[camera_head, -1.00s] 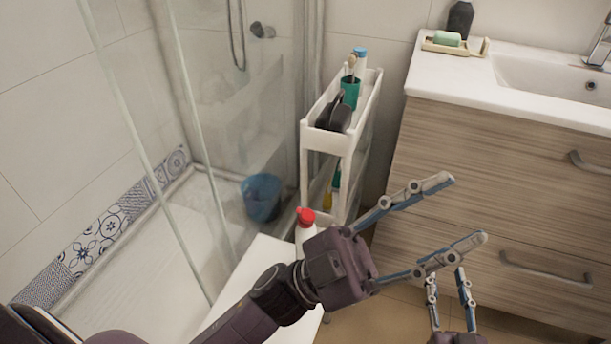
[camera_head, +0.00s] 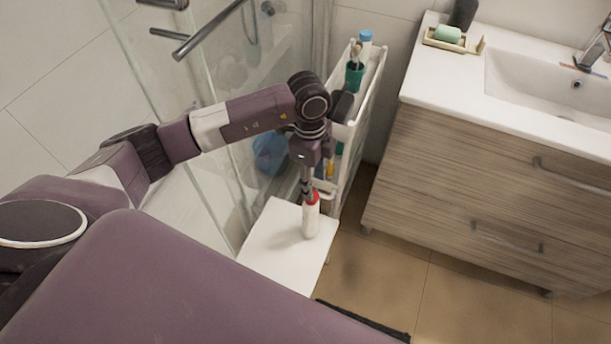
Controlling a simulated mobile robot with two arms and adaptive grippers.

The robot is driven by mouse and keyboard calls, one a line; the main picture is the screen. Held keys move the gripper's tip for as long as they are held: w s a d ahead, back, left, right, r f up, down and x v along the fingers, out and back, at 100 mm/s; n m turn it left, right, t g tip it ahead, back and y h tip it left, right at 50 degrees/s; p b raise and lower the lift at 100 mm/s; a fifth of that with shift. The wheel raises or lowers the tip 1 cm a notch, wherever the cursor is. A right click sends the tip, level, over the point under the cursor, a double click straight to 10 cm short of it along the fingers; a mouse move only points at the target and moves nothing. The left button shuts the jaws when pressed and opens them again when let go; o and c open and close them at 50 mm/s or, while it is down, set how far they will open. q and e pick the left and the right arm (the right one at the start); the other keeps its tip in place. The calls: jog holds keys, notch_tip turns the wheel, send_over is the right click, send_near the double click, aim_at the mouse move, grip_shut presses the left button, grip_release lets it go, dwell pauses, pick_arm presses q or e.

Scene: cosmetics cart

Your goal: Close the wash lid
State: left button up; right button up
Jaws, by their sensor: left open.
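The wash is a white bottle (camera_head: 311,220) with a red lid (camera_head: 312,199), upright on a small white table. My left gripper (camera_head: 309,190) points down at the bottle from above, its fingertips at the red lid. It is open. The fingers partly cover the lid, so I cannot tell whether they touch it or how the lid sits. My right gripper is not in view.
The white table (camera_head: 270,255) is otherwise bare. A glass shower screen is at the left. A wooden vanity (camera_head: 480,180) stands at the right.

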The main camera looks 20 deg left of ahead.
pick_arm(q)
jog(key=shift+w+a+r+n+y, duration=0.2)
jog(key=shift+a+r, duration=0.05)
jog(key=shift+a, duration=0.3)
jog(key=shift+w+a+r+n+y, duration=0.2)
jog(key=shift+a, duration=0.3)
jog(key=shift+w+a+f, duration=0.1)
jog(key=shift+a+f, duration=0.05)
jog(key=shift+a, duration=0.15)
notch_tip(320, 180, down, 8)
jog(key=shift+r, duration=0.2)
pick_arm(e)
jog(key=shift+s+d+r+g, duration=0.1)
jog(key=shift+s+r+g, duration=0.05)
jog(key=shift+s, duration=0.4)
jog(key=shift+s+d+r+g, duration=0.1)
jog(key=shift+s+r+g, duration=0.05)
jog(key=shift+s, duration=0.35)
